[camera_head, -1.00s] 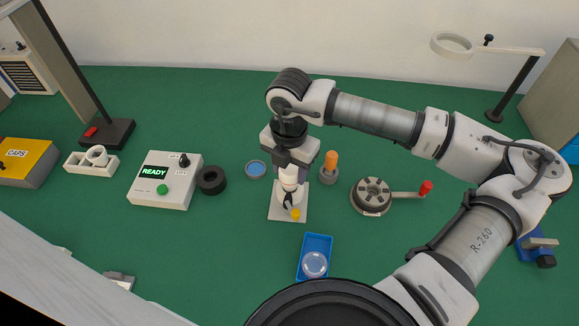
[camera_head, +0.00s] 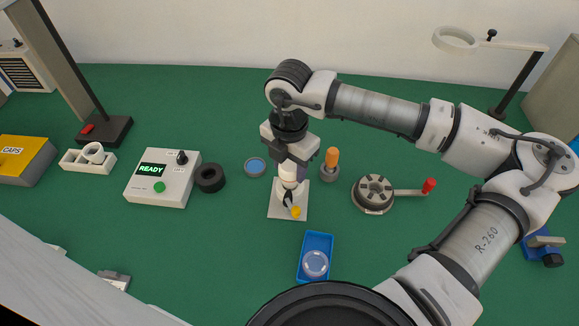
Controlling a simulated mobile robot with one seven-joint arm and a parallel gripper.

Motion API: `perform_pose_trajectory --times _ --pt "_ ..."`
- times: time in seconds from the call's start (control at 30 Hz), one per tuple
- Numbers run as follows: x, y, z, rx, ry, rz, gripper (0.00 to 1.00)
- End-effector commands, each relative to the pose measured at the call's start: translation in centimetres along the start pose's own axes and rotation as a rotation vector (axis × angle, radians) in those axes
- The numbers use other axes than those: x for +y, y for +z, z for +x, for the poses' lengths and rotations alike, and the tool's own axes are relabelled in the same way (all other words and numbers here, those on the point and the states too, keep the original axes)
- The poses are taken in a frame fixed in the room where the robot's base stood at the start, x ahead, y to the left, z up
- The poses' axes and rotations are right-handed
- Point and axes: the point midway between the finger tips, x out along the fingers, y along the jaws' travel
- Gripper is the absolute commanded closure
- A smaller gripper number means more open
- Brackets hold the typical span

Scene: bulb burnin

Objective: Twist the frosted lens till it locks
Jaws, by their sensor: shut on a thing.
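My gripper (camera_head: 291,167) points down over a pale square plate (camera_head: 275,212) near the middle of the bench. It is shut around a white rounded piece, which looks like the frosted lens (camera_head: 288,174), though the fingers and wrist hide much of it. Below this piece are a dark part and a small yellow knob (camera_head: 295,212) on the plate. I cannot tell how far the lens is turned or whether it is locked. A round translucent disc (camera_head: 315,264) lies in a blue tray (camera_head: 306,245) in front.
A box (camera_head: 163,180) with a green READY display stands left, beside a black ring (camera_head: 210,178). A blue-topped disc (camera_head: 255,167) and an orange-handled tool (camera_head: 331,160) are close to my gripper. A round carousel with a red-knobbed crank (camera_head: 374,194) is right.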

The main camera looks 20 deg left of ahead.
Motion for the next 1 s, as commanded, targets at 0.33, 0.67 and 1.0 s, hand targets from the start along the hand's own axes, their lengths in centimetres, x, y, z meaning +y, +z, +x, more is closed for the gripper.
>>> perform_pose_trajectory --times 0.33,0.67,1.0 --pt "0.03 0.05 0.11 -0.001 0.000 0.113 0.74" --pt "0.03 0.02 0.03 0.000 0.000 0.120 0.74" --pt "0.06 0.05 0.27 -0.001 0.001 0.228 0.74"
